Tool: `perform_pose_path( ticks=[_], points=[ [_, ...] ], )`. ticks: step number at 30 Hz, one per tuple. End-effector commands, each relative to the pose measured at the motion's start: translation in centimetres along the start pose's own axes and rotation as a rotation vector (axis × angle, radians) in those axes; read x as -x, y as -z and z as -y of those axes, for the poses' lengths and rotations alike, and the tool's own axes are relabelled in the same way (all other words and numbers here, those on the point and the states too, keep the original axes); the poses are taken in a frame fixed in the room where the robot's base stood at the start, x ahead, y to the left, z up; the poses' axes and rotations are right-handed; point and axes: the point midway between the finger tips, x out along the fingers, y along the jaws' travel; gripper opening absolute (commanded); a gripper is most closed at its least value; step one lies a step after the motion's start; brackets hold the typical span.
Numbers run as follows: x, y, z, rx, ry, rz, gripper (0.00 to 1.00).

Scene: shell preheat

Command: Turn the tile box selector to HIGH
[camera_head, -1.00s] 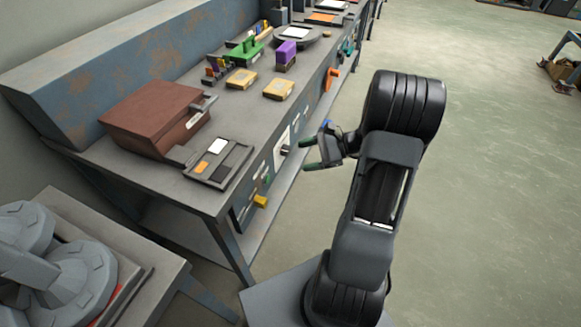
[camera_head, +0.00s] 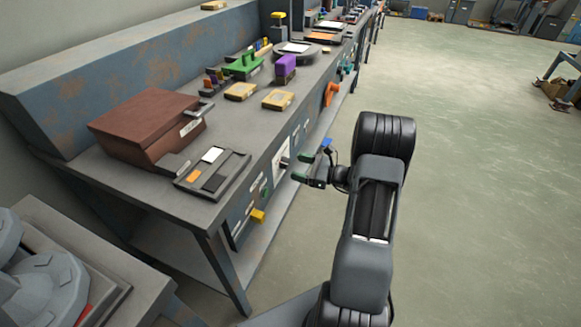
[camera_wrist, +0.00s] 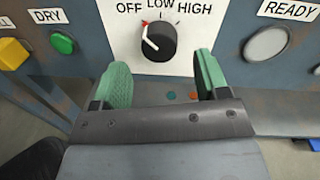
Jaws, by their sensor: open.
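The selector is a round black knob (camera_wrist: 162,44) on a white plate (camera_wrist: 185,65) marked OFF, LOW and HIGH in the wrist view. Its white line points up and left, on the OFF side, close to a red mark. The white plate also shows on the bench front in the head view (camera_head: 281,151). My gripper (camera_wrist: 162,76) is open and empty, its two green fingers below and to either side of the knob in the picture, apart from it. In the head view my gripper (camera_head: 301,167) is beside the bench front.
Left of the plate are a green button (camera_wrist: 62,43) under a DRY label and a yellow control (camera_wrist: 11,53). A grey round lamp or button (camera_wrist: 266,43) by a READY label is at right. A brown box (camera_head: 145,124) stands on the bench.

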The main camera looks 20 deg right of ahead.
Motion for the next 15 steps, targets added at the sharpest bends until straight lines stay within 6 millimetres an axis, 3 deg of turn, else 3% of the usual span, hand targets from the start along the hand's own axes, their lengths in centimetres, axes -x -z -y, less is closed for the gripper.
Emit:
perform_pose_path(
  ticks=[6, 15],
  points=[
    [-2.5, 0.0, 0.0, 0.000, -0.002, 0.000, 0.68],
    [-3.5, 0.0, 0.0, 0.000, 0.001, 0.000, 0.68]
  ],
)
